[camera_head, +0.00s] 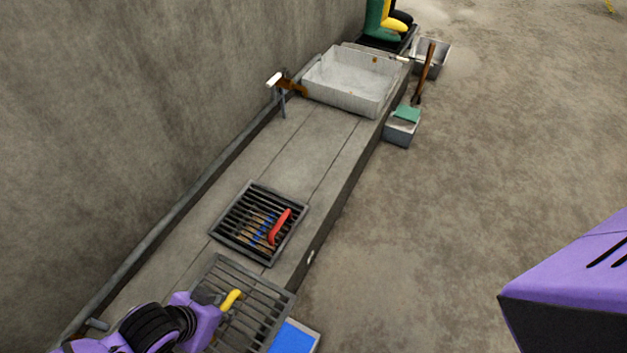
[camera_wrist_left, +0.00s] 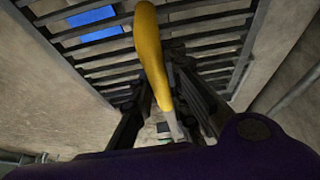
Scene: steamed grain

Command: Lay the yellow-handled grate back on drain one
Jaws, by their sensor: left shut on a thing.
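The grate with the yellow handle (camera_head: 262,297) is a grey barred square in the lower part of the head view, near the front edge of the ledge. Its yellow handle (camera_wrist_left: 152,50) runs between the fingers of my left gripper (camera_wrist_left: 172,105) in the left wrist view, and the gripper is shut on it. The grate's bars (camera_wrist_left: 205,25) fill the top of that view. A second grate with a red handle (camera_head: 281,227) lies farther along the ledge. Drain one's opening cannot be made out; the held grate and my arm may cover it. My right gripper does not show.
A blue-topped box (camera_head: 293,338) stands beside the ledge at the bottom. A white basin (camera_head: 352,80) and a tap (camera_head: 283,85) are farther along. A grey bin with a green cloth (camera_head: 401,129) stands on the floor. The ledge between red-handled grate and basin is clear.

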